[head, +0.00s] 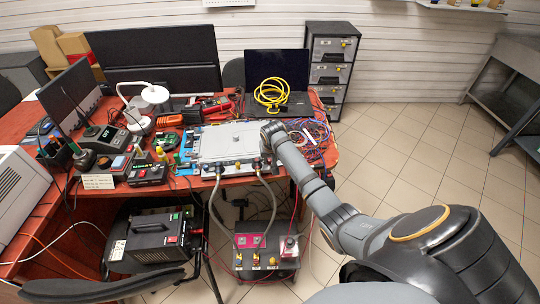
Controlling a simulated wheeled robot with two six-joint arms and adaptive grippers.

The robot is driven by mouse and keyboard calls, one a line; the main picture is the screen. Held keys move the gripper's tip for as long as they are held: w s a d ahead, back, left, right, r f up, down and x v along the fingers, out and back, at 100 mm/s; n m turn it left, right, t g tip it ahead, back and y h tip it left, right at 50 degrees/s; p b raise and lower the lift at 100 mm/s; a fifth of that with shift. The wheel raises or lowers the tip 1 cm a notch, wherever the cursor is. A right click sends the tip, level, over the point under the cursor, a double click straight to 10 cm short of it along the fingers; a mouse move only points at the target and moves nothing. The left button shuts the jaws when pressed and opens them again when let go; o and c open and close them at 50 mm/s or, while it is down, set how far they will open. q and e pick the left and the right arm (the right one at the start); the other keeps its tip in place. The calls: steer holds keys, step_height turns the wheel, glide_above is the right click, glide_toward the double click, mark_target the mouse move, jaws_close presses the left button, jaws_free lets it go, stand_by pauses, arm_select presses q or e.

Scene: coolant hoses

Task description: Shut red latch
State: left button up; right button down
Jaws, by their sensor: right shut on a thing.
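A flat grey unit (227,143) lies on the red workbench, with a row of small fittings along its front edge. Two grey hoses hang from this edge; the left hose (213,205) and the right hose (272,205) run down to a box with pink panels (263,259) below. My right gripper (270,131) is at the unit's right side, seen from behind and above. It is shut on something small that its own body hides. I cannot make out the red latch; it is too small or covered by the gripper. My left gripper is out of view.
A laptop (289,72) with a coiled yellow cable (271,94) stands behind the gripper. Loose blue and red wires (313,131) lie right of it. Monitors and tools crowd the bench's left half. A black case (152,239) sits below.

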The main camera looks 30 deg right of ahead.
steer(key=shift+w+a+r+m+h+p, duration=0.15)
steer(key=shift+m+h+p, duration=0.25)
steer(key=shift+m+p, duration=0.55)
steer(key=shift+m+g+p, duration=0.4)
steer(key=shift+m, duration=0.55)
steer(key=shift+h, duration=0.3)
steer(key=c, duration=1.5)
jaws_free()
steer(key=v, duration=1.1)
steer(key=shift+r, duration=0.35)
